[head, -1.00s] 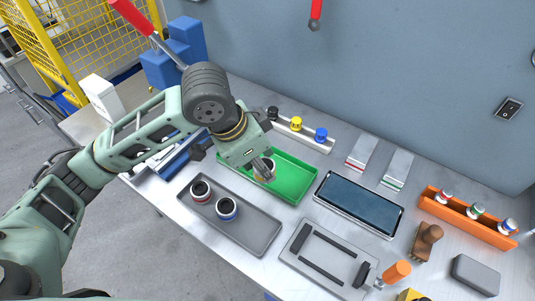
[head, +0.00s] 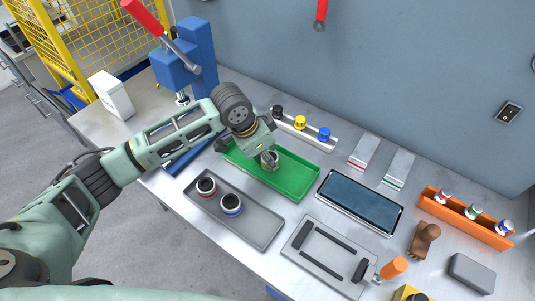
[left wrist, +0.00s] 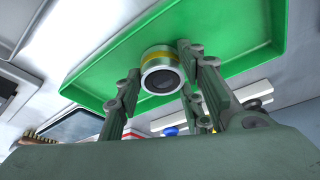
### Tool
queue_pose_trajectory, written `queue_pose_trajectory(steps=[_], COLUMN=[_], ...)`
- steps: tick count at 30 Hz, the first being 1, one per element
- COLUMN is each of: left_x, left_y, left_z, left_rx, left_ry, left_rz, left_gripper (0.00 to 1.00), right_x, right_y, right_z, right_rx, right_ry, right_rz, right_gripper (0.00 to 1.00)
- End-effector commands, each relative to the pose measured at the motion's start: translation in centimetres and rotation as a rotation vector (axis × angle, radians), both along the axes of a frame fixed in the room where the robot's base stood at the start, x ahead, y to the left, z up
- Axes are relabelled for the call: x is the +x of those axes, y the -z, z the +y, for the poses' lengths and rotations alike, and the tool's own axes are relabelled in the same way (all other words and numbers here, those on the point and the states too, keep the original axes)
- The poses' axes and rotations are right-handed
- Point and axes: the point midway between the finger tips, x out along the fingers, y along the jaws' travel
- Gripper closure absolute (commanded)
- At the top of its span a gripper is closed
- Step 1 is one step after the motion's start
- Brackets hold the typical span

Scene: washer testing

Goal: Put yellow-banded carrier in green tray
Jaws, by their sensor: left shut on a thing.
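The yellow-banded carrier (left wrist: 161,73) is a small pale cylinder with a yellow band and a dark round opening. It sits between the two fingers of my left gripper (left wrist: 163,85) in the left wrist view. My left gripper (head: 268,153) is shut on the carrier (head: 269,161) in the head view, over the left part of the green tray (head: 302,187). The carrier is within the tray's outline, low at its floor; I cannot tell whether it touches. The gripper partly hides it in the head view. My right gripper is not in view.
A grey tray (head: 257,229) with a red-banded carrier (head: 206,186) and a blue-banded one (head: 231,204) lies in front. A rail with black, yellow and blue knobs (head: 300,122) stands behind. A dark-screened tablet (head: 360,202) is to the right. The tray's right part is clear.

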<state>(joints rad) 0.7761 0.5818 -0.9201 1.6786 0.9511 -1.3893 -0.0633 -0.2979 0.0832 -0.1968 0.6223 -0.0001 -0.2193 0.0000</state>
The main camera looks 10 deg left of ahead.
Motion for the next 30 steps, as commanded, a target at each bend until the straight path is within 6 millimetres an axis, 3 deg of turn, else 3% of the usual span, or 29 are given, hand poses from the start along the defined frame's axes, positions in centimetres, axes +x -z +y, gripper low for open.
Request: queue_pose_trajectory(steps=[8, 9, 15, 25, 30], left_x=[0.0, 0.0, 0.0, 0.0, -0.3], left_y=[0.2, 0.2, 0.2, 0.0, -1.8], left_z=[0.0, 0.0, 0.0, 0.0, 0.5], left_rx=[-0.001, -0.001, -0.001, -0.001, -0.001], left_ry=[0.0, 0.0, 0.0, 0.0, -0.001], left_rz=[-0.001, -0.001, -0.001, -0.002, -0.005], left_gripper=[0.95, 0.63, 0.45, 0.45, 0.45], right_x=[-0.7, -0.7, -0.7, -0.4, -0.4], right_y=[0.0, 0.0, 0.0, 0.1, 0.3], right_z=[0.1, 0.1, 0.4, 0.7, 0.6], right_rx=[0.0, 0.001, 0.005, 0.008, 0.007], right_ry=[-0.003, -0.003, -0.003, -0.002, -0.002], right_rz=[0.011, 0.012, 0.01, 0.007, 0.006], right_gripper=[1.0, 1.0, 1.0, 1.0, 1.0])
